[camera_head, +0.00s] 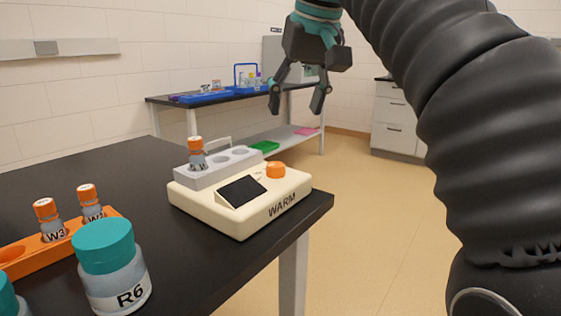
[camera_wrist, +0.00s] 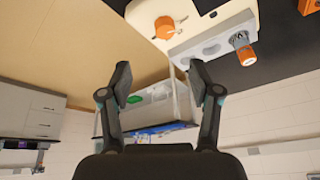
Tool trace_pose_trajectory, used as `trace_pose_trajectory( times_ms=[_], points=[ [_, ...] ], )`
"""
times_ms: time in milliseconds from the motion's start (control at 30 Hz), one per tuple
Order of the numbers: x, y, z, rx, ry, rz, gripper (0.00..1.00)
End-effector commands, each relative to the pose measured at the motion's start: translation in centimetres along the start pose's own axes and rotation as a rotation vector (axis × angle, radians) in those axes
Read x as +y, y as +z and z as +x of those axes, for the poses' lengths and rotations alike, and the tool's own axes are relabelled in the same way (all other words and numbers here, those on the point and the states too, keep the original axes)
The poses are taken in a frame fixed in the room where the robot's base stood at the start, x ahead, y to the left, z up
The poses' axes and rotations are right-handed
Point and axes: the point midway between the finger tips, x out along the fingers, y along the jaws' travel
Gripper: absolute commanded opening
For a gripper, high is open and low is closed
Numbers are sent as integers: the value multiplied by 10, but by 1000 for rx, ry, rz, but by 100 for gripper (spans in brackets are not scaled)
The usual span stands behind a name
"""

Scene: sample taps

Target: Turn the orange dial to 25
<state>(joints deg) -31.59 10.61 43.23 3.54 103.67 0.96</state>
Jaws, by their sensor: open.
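The orange dial (camera_head: 276,170) sits on the right part of the cream warmer (camera_head: 243,223), which is marked WARM and stands at the right edge of the black table. The dial also shows near the top of the wrist view (camera_wrist: 165,27), with the warmer (camera_wrist: 213,12) around it. A dark, blank-looking screen (camera_head: 241,191) is left of the dial; I cannot read any setting. My gripper (camera_head: 296,101) is open and empty, pointing down in the air above and beyond the warmer. In the wrist view its two fingers (camera_wrist: 161,88) are apart, with the dial beyond them.
An orange-capped vial (camera_head: 197,155) stands in the warmer's grey block (camera_head: 220,169). An orange rack (camera_head: 28,256) with vials and a teal-lidded jar R6 (camera_head: 115,280) are at the left front. A bench (camera_head: 165,101) stands behind. Air around my gripper is free.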

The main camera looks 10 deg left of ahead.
Motion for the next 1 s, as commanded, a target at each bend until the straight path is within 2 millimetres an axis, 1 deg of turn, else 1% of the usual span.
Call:
trace_pose_trajectory(
  times_ms=[33, 133, 267, 800, 900, 1000],
  points=[
    [-4, -3, 0, 0, -4, -8, 63],
    [-7, -4, 2, -3, -7, -15, 63],
    [-8, -4, 14, -3, -8, -16, 63],
    [-8, -3, 109, -2, -7, -15, 63],
    [-8, -3, 121, -3, -7, -15, 63],
    [-8, -3, 130, -2, -7, -15, 63]
  ],
)
